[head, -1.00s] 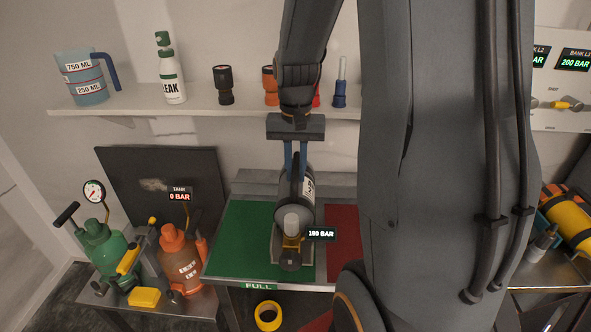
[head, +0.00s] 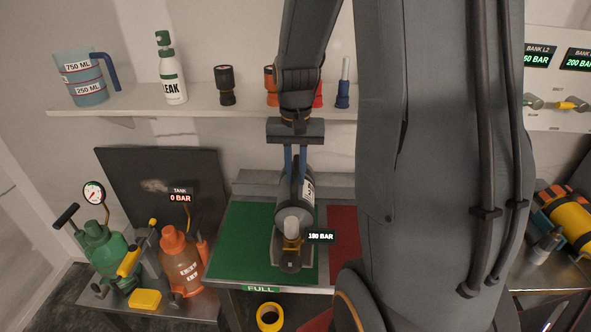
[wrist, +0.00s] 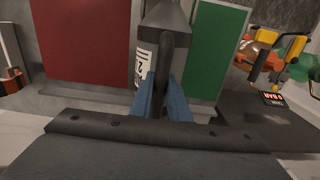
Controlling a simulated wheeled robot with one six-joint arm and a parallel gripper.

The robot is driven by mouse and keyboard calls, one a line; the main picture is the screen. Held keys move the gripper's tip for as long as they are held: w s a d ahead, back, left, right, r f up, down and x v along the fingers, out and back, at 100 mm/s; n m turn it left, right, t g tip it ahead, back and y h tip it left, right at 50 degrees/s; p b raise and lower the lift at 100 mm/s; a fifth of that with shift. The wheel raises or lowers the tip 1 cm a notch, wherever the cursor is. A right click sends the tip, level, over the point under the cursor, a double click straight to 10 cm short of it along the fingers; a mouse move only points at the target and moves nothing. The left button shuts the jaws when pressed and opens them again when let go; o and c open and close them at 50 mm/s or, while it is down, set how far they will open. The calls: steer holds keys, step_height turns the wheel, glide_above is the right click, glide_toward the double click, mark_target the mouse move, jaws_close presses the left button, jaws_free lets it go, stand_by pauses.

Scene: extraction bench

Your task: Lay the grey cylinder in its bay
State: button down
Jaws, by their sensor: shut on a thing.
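The grey cylinder (head: 306,213) lies over the green bay (head: 235,240), the one marked FULL, close to the red bay (head: 343,236) on its right. Its valve end points to the front, and a tag there reads 180 or 190 BAR. My gripper (head: 295,165), with blue fingers, is shut on the cylinder's handle at the back end. In the wrist view the cylinder (wrist: 168,18) shows between the blue fingers (wrist: 162,98), with its white label at the left. I cannot tell whether it rests fully on the bay surface; a grey cradle-like piece shows under its front.
A shelf (head: 200,112) behind holds a jug, a LEAK bottle and torches. A yellow cylinder (head: 565,222) lies at the far right. Yellow tape (head: 269,317) is below.

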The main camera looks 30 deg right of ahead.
steer(key=shift+w+f+b, duration=0.1)
steer(key=shift+f+b, duration=1.55)
steer(key=shift+f, duration=2.7)
steer(key=c, duration=1.6)
jaws_free()
steer(key=shift+r+b, duration=0.8)
steer(key=shift+r, duration=3.1)
steer(key=s+a+f+n, duration=0.1)
steer(key=s+a+n, duration=0.1)
steer(key=a, duration=0.2)
steer(key=s+a+f+n+t, duration=0.1)
steer(key=s+a+n, duration=0.1)
steer(key=s+a, duration=0.1)
steer(key=s+a+f+n, duration=0.2)
steer(key=a, duration=0.4)
steer(key=shift+s+n, duration=0.35)
steer(key=shift+n, duration=0.05)
